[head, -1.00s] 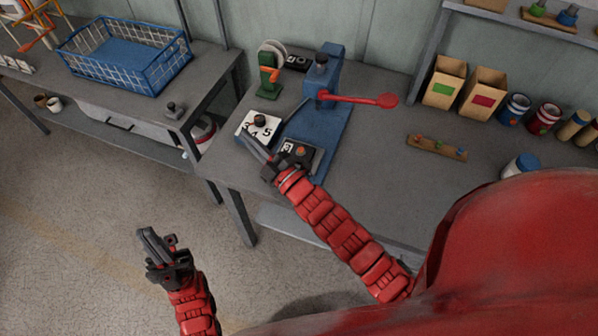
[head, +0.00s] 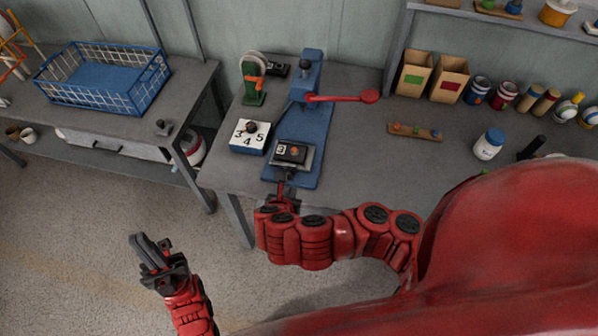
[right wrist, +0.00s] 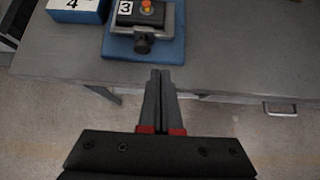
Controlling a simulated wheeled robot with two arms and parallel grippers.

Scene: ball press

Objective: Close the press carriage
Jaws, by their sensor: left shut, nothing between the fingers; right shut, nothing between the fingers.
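The blue press (head: 312,75) stands on the bench with a red lever (head: 345,98) pointing right. Its carriage, a grey plate with a black block (head: 290,153) marked 3 and an orange piece on top, sits at the front end of the blue base, out from under the press head. In the right wrist view the carriage (right wrist: 168,22) shows a dark front knob (right wrist: 143,44). My right gripper (head: 285,180) is shut and empty in front of the carriage; its fingertips (right wrist: 160,74) appear just short of the base. My left gripper (head: 140,240) is shut and empty over the floor.
A white-topped block (head: 250,136) with numbers stands left of the carriage, with a green device (head: 253,82) behind it. A wooden strip with coloured knobs (head: 415,132) lies to the right. A blue wire basket (head: 105,78) is on the left bench.

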